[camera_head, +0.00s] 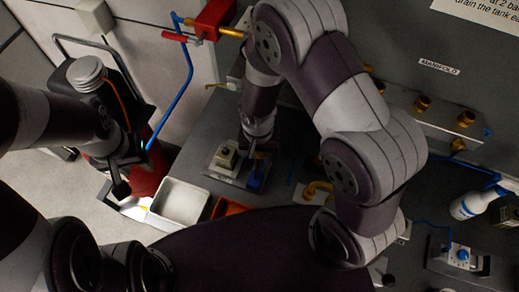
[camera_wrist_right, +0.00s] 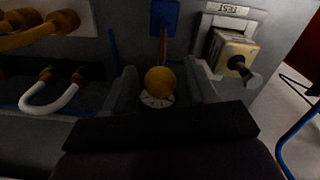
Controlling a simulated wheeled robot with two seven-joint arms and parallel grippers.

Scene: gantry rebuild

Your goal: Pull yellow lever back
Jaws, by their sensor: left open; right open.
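The yellow lever's round knob (camera_wrist_right: 160,81) shows in the right wrist view, above a white round dial plate (camera_wrist_right: 156,101). My right gripper (camera_wrist_right: 166,84) is open, with one finger on each side of the knob. Gaps show between knob and fingers, so it is not gripped. In the head view my right gripper (camera_head: 258,150) is low over the grey panel, and the arm and gripper mostly hide the lever. My left gripper (camera_head: 122,183) is at the left, near a white bin, and is open.
A white curved pipe (camera_wrist_right: 48,96) is at the left. In the head view, a white bin (camera_head: 180,183) stands between the grippers and a red valve (camera_head: 212,20) is at the top.

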